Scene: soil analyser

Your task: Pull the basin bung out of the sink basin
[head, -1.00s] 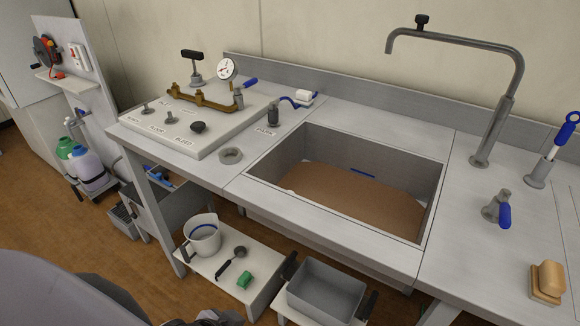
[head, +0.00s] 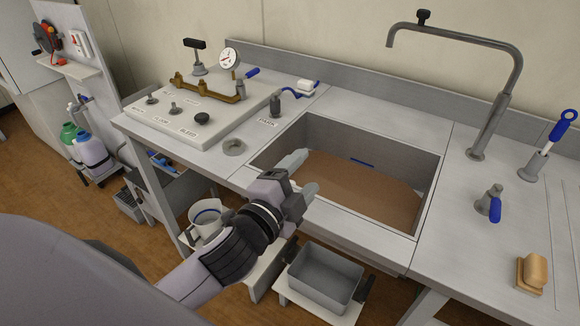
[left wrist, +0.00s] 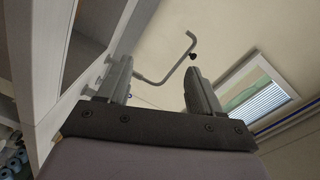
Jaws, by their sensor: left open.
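The sink basin (head: 390,153) is a grey rectangular well set in the worktop, with brown, muddy-looking contents covering its floor. I cannot make out the basin bung in any view; the brown contents or my gripper may hide it. My left gripper (head: 302,175) is open and empty, at the basin's left front edge, its fingers pointing right over the rim. In the left wrist view my left gripper (left wrist: 160,85) shows its two fingers wide apart with nothing between them. My right gripper is not in view.
A tall bent tap (head: 490,115) stands right of the basin, with a blue-handled valve (head: 493,205) in front. A grey tub (head: 322,278) sits on a low shelf below.

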